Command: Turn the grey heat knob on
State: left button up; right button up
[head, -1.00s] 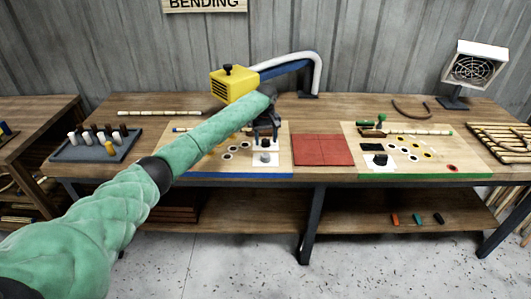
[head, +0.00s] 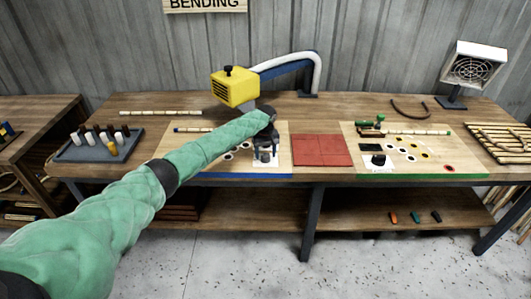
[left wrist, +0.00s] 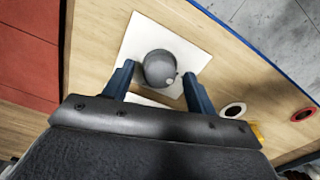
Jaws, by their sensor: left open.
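The grey heat knob (left wrist: 160,66) is round with a small pale dot on its edge, and sits on a white square plate (left wrist: 134,38). My left gripper (left wrist: 159,74) is open, with one dark blue finger on each side of the knob. Small gaps seem to show between fingers and knob; contact is hard to tell. In the head view my left gripper (head: 265,150) is low over the white plate on the left wooden board, and mostly hides the knob. My right gripper is not in view.
A yellow heater box (head: 233,88) with a white hose stands behind my left arm. A red mat (head: 321,150) lies right of the left board. A second board (head: 440,165) holds a black knob (head: 379,160). A grey peg tray (head: 75,153) is at left.

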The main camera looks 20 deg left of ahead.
pick_arm(q)
jog(key=shift+c, duration=0.5)
jog(key=c, duration=0.9)
